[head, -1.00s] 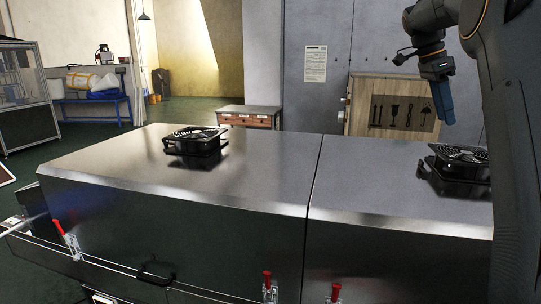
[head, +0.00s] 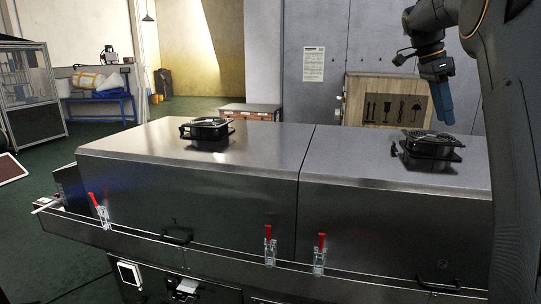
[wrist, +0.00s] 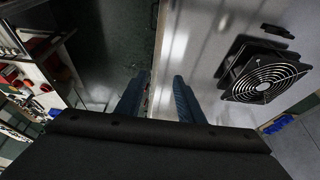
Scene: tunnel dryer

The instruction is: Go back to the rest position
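My gripper (head: 443,103) is at the upper right of the head view, at the end of my raised arm. It points down, in front of the wooden crate as seen from here, and looks clear of the dryer. In the wrist view two blue fingers (wrist: 156,100) stand apart with nothing between them, over the dryer's edge. The metal tunnel dryer (head: 260,160) fills the middle of the head view. A black fan (head: 433,146) sits on its right section; a fan also shows at right in the wrist view (wrist: 264,76).
Another black fan (head: 207,128) sits on the dryer's left section. Red-handled clamps (head: 269,245) line the front. A wooden crate (head: 358,98) stands behind. A blue bench (head: 97,101) with rolls is at the back left. Green floor (head: 50,225) is open at left.

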